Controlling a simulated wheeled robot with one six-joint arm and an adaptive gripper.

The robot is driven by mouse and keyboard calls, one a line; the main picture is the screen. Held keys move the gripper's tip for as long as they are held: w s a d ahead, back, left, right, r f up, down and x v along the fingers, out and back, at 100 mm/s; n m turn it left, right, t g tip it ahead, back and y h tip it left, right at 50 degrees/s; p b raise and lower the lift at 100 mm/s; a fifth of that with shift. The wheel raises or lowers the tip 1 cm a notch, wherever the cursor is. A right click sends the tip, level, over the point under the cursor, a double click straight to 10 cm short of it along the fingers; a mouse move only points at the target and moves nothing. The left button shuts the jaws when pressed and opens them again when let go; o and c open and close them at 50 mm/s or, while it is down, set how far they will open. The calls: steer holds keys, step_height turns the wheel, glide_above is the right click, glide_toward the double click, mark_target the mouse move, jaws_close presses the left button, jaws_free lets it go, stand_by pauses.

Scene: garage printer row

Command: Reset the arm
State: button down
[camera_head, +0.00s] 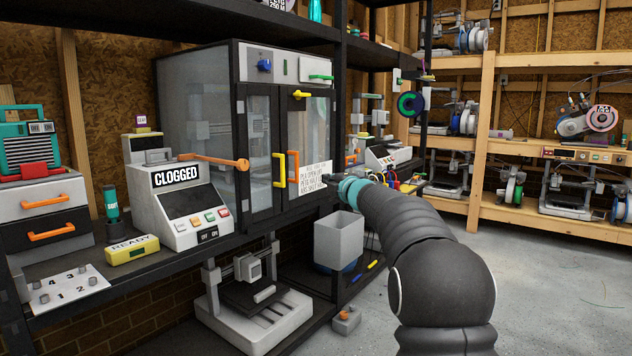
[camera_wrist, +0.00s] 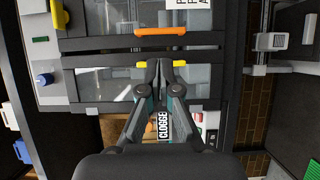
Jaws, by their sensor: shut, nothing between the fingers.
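My black arm reaches in from the right in the head view, and my gripper (camera_head: 333,182) is at its far end, in front of the cabinet's right side. In the wrist view my gripper (camera_wrist: 159,66) has its fingertips together with nothing held. The grey cabinet (camera_head: 196,97) has two glazed doors that look closed, with a yellow handle (camera_head: 279,170) and an orange handle (camera_head: 295,167). In the wrist view the cabinet shows sideways, with the orange handle (camera_wrist: 168,31) beyond the fingertips. I cannot tell the gap between fingertips and door.
A "CLOGGED" console (camera_head: 187,205) and a yellow "READY" box (camera_head: 132,249) stand on the bench left of the cabinet. A printer (camera_head: 250,305) and a grey bin (camera_head: 338,239) sit below. Wooden shelves (camera_head: 487,130) with printers stand behind right. The right floor is mostly clear.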

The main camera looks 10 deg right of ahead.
steer(key=s+d+f+m+g+h, duration=0.3)
steer(key=d+f+m+h, duration=0.3)
steer(key=d+f+m, duration=0.3)
steer(key=s+f+m+g+h, duration=0.2)
steer(key=s+f+m+g, duration=0.4)
steer(key=s, duration=0.5)
steer(key=s+a+f+m+g+y, duration=0.1)
steer(key=s+a, duration=0.4)
steer(key=s, duration=0.9)
steer(key=s+a+f+m+g+y, duration=0.1)
steer(key=s+a, duration=0.5)
steer(key=s, duration=0.8)
steer(key=s+a+f+m+g+y, duration=0.1)
steer(key=s+a+f, duration=0.4)
steer(key=s, duration=1)
steer(key=shift+a+m+y+p, duration=0.35)
steer(key=shift+a+m+y, duration=0.35)
steer(key=shift+m, duration=0.5)
